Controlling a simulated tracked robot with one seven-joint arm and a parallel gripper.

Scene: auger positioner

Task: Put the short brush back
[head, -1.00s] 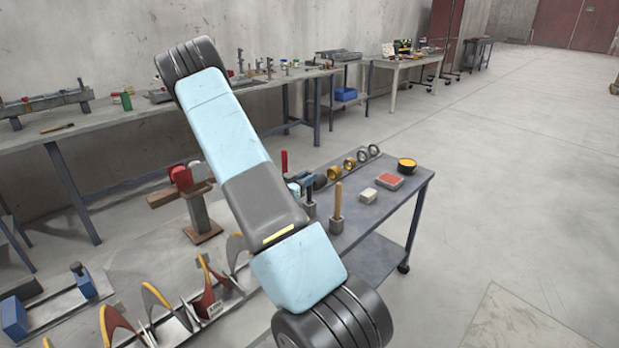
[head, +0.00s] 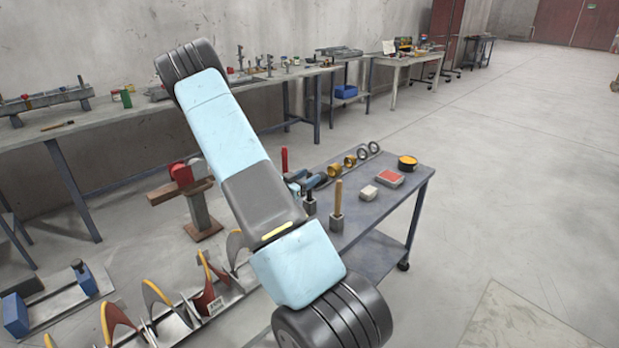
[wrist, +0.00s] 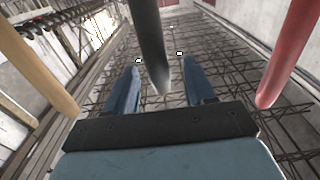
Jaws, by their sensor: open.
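My gripper (wrist: 160,65) is open in the wrist view, with two blue fingers. A dark rod with a grey end (wrist: 152,50) shows between the fingers, without visible grip. A wooden handle (wrist: 38,72) is at its left and a red handle (wrist: 288,55) at its right, both outside the fingers. In the head view my gripper (head: 307,184) is low over the cart, partly behind my arm. There the red handle (head: 285,160) stands left of it, and the wooden handle (head: 338,196) stands upright in a grey block (head: 336,223) to its right. I cannot tell which is the short brush.
An auger (head: 160,300) lies at lower left. Open floor is on the right.

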